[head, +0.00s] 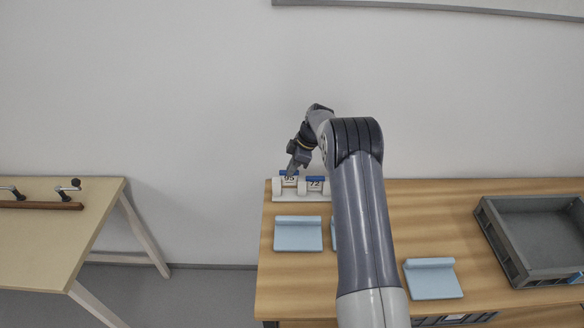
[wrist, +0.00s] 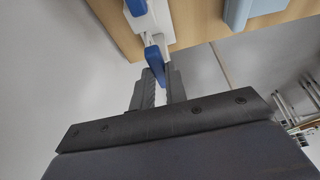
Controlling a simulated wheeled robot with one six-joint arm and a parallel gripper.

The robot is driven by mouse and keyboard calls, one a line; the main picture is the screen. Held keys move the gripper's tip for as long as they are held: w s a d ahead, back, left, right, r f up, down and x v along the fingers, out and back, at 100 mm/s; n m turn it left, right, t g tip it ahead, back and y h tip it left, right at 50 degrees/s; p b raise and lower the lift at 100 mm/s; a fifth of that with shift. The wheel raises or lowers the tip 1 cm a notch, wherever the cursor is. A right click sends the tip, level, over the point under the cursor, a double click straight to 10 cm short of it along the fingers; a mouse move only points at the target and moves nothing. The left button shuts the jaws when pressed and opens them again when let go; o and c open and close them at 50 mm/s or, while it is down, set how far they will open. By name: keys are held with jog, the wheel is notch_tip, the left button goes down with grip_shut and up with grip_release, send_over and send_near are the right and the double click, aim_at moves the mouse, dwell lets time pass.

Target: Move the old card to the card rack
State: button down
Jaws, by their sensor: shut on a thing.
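The white card rack (head: 300,198) stands at the back left of the wooden table; part of it also shows in the wrist view (wrist: 160,22). A card marked 95 (head: 289,180) with a blue top edge is in the rack's left place. My gripper (head: 291,172) is above it, shut on its blue top, which sits between the fingers (wrist: 157,82) in the wrist view. A second card marked 72 (head: 315,184), also blue-topped, stands to its right in the rack. My arm hides the rack's right end. I cannot tell which card is the old one.
Light blue holders (head: 298,235) and (head: 432,279) lie on the wooden table (head: 285,290), another partly behind my arm. A grey tray (head: 535,235) is at the right. A separate pale table (head: 60,240) stands at the left beyond a floor gap.

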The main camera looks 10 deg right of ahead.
jog(key=shift+f+b, duration=0.95)
jog(key=shift+f, duration=0.25)
jog(key=c, duration=1.3)
grip_release()
jog(key=shift+c, duration=0.2)
jog(key=shift+r, duration=0.15)
jog(key=w+b+v, duration=0.1)
jog(key=v, duration=0.9)
jog(key=shift+s+d+r, duration=0.2)
jog(key=shift+s+r, duration=0.1)
jog(key=shift+s, duration=0.15)
jog(key=shift+f, duration=0.1)
